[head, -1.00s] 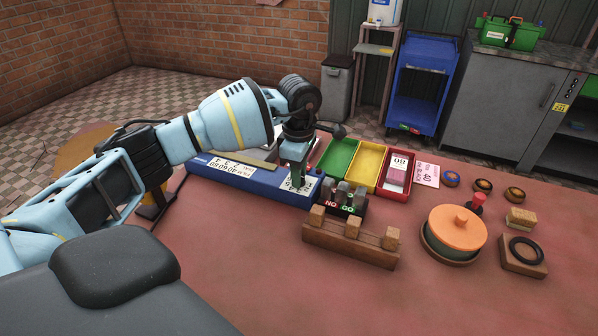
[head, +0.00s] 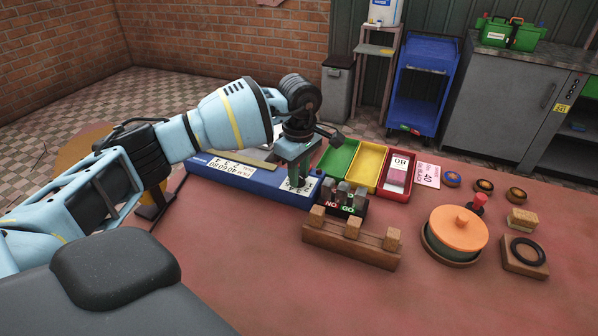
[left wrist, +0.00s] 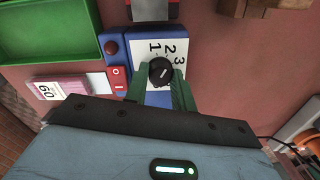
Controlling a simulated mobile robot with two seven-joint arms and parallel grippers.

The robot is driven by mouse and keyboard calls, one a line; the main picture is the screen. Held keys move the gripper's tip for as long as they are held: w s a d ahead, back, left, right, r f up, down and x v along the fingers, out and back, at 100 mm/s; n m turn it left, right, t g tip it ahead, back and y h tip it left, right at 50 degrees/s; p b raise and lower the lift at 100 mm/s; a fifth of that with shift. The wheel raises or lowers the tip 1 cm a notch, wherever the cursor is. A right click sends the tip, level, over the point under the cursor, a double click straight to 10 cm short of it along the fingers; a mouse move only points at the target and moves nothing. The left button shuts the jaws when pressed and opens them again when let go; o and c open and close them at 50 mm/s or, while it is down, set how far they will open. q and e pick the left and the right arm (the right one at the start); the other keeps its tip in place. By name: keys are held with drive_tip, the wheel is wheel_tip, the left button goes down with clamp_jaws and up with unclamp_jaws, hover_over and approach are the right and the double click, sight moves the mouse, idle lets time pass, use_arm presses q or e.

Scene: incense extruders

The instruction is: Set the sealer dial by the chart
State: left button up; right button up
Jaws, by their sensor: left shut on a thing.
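The blue sealer (head: 258,181) lies on the red table, with a white chart label (head: 232,168) on its top reading 40, 60, 80 above 2, 3, 4. Its black dial (left wrist: 161,72) sits on a white numbered plate (left wrist: 150,50); the left wrist view shows 1, 2 and 3. The dial's white mark points up and right there, roughly toward the 3. My left gripper (head: 296,182) points down at the sealer's right end, its green fingers shut on the dial from both sides; the fingers also show in the left wrist view (left wrist: 161,84). My right gripper is not in view.
A red switch (left wrist: 118,78) sits beside the dial plate. Green (head: 337,158), yellow (head: 367,166) and red (head: 397,190) trays stand behind. A NO/GO block (head: 345,201), a wooden rack (head: 350,243) and an orange-lidded pot (head: 455,228) stand to the right. The front table is clear.

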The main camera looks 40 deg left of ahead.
use_arm(q)
drive_tip(key=o, duration=1)
drive_tip(key=shift+r, duration=0.15)
drive_tip(key=shift+r, duration=3.75)
